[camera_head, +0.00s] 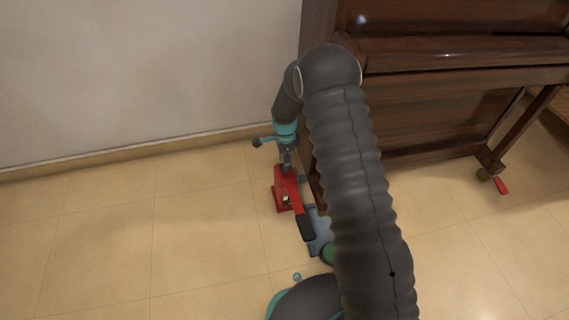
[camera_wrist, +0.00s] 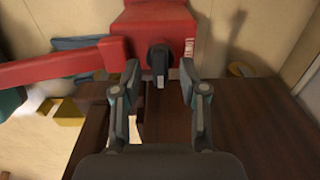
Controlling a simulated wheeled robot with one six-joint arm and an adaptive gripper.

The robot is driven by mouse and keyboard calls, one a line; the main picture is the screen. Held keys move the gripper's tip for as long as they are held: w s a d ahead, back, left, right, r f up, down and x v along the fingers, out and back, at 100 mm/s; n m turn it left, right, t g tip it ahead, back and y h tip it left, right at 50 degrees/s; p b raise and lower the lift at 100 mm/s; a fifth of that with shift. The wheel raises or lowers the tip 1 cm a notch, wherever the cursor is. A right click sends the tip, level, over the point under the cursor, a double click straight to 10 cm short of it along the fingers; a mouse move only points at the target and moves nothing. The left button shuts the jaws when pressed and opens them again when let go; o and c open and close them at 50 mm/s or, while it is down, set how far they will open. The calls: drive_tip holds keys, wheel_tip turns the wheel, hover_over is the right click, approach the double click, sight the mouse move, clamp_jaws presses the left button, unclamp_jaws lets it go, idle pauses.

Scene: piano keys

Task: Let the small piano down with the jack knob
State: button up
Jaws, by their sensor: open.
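The red jack (camera_head: 286,188) stands on the tiled floor at the left end of the dark brown piano (camera_head: 425,122). Its red arm with a black grip (camera_head: 307,229) reaches toward me. In the wrist view the red jack body (camera_wrist: 160,25) fills the top, and its black knob (camera_wrist: 159,62) sticks out in the middle. My gripper (camera_wrist: 160,78) is open, with one finger to each side of the knob in the picture and gaps on both sides. I cannot tell how deep the knob sits between them. My gripper (camera_head: 287,161) is just above the jack in the head view.
A pale wall (camera_head: 140,75) runs behind the jack. A blue-grey piece (camera_head: 320,232) lies on the floor by the jack arm. A small red piece (camera_head: 501,186) is at the piano's right foot. The floor (camera_head: 110,240) at left is clear. My arm hides part of the piano.

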drive_tip(key=shift+f, duration=0.55)
clamp_jaws()
